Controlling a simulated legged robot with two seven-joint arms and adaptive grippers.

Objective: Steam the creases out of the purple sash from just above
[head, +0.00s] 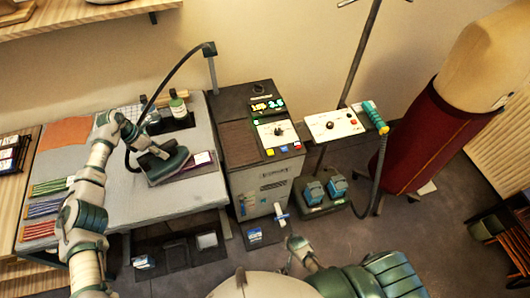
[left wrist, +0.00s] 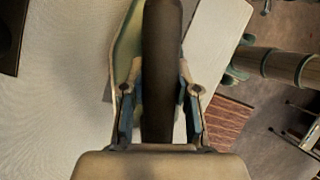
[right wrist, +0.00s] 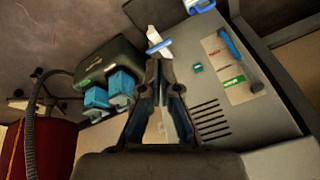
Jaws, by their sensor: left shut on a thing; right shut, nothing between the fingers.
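My left gripper (head: 136,142) is shut on the dark handle of a green and cream iron (head: 167,165) above the pressing table. In the left wrist view the dark handle (left wrist: 161,70) runs between the fingers (left wrist: 160,105). A dark purple sash (head: 197,167) with a white tag lies on the table, partly hidden by the iron. I cannot tell whether the iron's sole touches it. My right gripper (head: 296,246) is low in front of the grey boiler cabinet. It also shows in the right wrist view (right wrist: 165,75), shut and empty.
The grey table (head: 150,200) holds folded green, purple and red strips (head: 43,207) at left and a bottle (head: 178,107) at the back. The iron's hose (head: 172,74) arcs to a post. A boiler cabinet (head: 262,185), steamer stand (head: 333,125) and red dress form (head: 425,135) stand right.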

